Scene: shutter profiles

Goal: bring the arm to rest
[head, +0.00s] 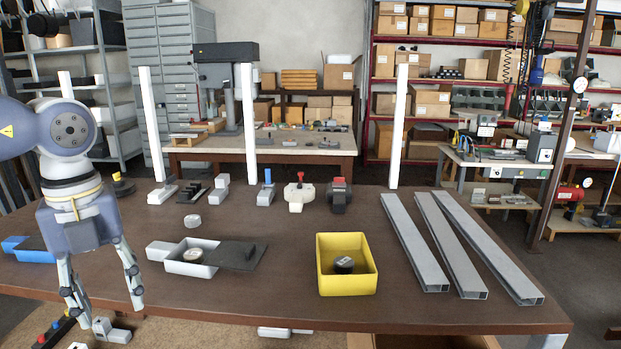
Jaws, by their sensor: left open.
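My left gripper (106,305) hangs at the left, above the front left part of the brown table (300,218). Its two fingers point down and stand wide apart, with nothing between them. The arm's upper joint is raised above the table's left side. My right gripper is not in view.
A grey-white tray (182,267) with a dark lid and a yellow bin (347,284) holding a round dark part stand on the table. Several grey profiles (415,245) lie at the right. White posts (249,120) rise along the back. Bare tabletop lies between tray and bin.

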